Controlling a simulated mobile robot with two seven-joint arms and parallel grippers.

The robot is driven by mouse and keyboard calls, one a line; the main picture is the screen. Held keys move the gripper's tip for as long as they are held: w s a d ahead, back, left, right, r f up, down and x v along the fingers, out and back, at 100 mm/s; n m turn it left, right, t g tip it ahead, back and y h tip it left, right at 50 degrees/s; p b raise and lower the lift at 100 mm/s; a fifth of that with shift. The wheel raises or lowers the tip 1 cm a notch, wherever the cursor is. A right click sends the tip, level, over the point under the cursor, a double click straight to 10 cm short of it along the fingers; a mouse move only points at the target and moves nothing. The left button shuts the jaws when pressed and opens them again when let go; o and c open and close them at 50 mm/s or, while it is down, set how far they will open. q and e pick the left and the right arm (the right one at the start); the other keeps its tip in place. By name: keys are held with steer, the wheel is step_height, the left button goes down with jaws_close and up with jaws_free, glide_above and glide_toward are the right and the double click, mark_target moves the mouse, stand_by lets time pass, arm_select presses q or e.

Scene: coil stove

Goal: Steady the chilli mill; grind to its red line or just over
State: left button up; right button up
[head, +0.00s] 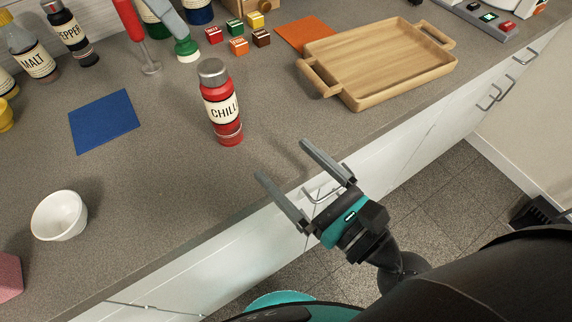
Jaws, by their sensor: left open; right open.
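The chilli mill (227,131) stands upright on the grey counter, left of centre in the head view. It is red with a grey cap and a cream label reading "CHILL", the rest turned out of sight. A clear-looking band shows low on its body; I cannot make out a red line or fill level. My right gripper (281,159) is open and empty, over the counter's front edge. Its fingers point towards the mill from the lower right, apart from it. My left gripper is not in view.
A white bowl (59,215) and a blue mat (104,121) lie to the left. A wooden tray (380,62) is at the right. Behind stand a pepper mill (70,32), a malt bottle (35,62), a red-handled tool (129,20) and several small coloured boxes (238,46).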

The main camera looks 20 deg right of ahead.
mark_target(233, 123)
steer(key=shift+n+y, duration=0.3)
steer(key=shift+s+a+x, duration=0.1)
steer(key=shift+a+x, duration=0.1)
steer(key=shift+x, duration=2.35)
steer(key=shift+s+a+x, duration=0.1)
steer(key=shift+a+x, duration=0.1)
steer(key=shift+x, duration=2.35)
steer(key=shift+s+a+x, duration=0.1)
steer(key=shift+a+x, duration=0.1)
steer(key=shift+x, duration=2.35)
steer(key=shift+f, duration=0.1)
steer(key=c, duration=1.5)
